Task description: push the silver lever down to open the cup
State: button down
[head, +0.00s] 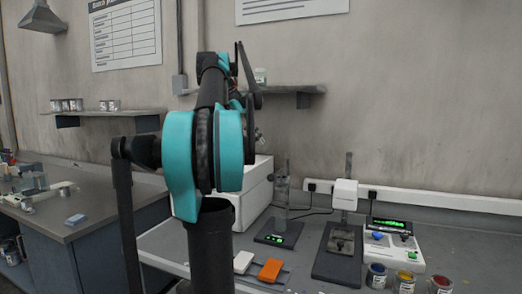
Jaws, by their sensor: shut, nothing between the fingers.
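I cannot make out the silver lever or the cup for certain. A grey, see-through upright cylinder (282,190) stands on a dark plate with green lit marks (279,234) on the bench. To its right, a stand with a white head (344,195) on a post rises from a dark base (337,268). My teal and black arm fills the middle of the view. My gripper (261,138) shows only as a small part past the arm, in front of the wall above the white box. It looks shut and empty, apart from the stands; most of it is hidden.
A white box (256,190) stands behind my arm. An orange block (271,270) and a white block (243,262) lie at the bench front. A control box (393,243) and paint cans (404,281) are at right. A shelf (290,90) hangs behind my arm.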

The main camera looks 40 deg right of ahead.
send_over(271, 178)
jog(key=s+a, duration=0.1)
notch_tip(271, 178, down, 7)
jog(key=shift+w+d+f, duration=0.1)
jog(key=shift+w+f, duration=0.2)
jog(key=shift+f, duration=0.35)
jog(key=shift+w+f, duration=0.25)
jog(key=shift+f, duration=0.4)
jog(key=shift+w+d+f, duration=0.1)
jog(key=shift+w+f, duration=0.2)
jog(key=shift+f, duration=0.35)
jog(key=shift+a, duration=0.1)
jog(key=f+h, duration=0.1)
jog(key=f+t+h, duration=0.1)
jog(key=f+m+h, duration=0.1)
jog(key=f, duration=0.1)
jog(key=shift+s+a, duration=0.2)
jog(key=shift+a, duration=0.1)
jog(key=shift+r, duration=0.15)
jog(key=shift+r, duration=0.7)
